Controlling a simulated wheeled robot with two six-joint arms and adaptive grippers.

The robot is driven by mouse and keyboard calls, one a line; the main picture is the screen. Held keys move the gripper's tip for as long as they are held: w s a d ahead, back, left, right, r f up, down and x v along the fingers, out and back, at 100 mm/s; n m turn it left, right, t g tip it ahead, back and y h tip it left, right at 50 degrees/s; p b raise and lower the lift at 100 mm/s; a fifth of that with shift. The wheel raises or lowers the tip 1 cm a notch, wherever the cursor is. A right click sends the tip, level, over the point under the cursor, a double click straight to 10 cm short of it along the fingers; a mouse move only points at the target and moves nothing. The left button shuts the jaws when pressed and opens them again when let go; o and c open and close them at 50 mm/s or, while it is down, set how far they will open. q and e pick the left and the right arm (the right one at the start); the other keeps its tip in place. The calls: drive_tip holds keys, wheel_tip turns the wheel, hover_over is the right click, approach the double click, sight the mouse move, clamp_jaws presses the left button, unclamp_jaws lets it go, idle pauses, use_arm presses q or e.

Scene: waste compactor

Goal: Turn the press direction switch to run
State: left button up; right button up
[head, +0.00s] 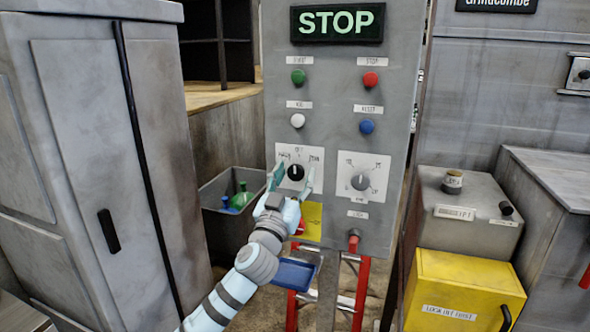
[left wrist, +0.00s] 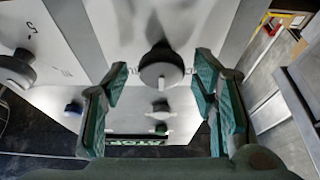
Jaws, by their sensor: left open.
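A black rotary knob (head: 295,173) sits on a white marked plate on the grey control panel (head: 330,100). Its white pointer line stands about upright, towards the top marking; the small lettering is too blurred to read surely. My left gripper (head: 291,181) is open in front of this knob, one finger on either side. In the left wrist view, which is upside down, the knob (left wrist: 160,70) lies between the spread fingers (left wrist: 162,88), with a gap on both sides. A grey rotary knob (head: 360,182) is on the plate to the right. My right gripper is not in view.
Green (head: 298,76), red (head: 370,79), white (head: 297,120) and blue (head: 367,127) buttons sit above the knobs, under a lit STOP sign (head: 337,22). A grey cabinet (head: 80,130) stands left. A yellow lockout box (head: 462,290) stands lower right.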

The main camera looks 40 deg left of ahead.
use_arm(q)
drive_tip(key=shift+a, duration=0.1)
drive_tip(key=shift+w, duration=0.1)
drive_tip(key=c, duration=1.1)
drive_tip(key=shift+c, duration=0.2)
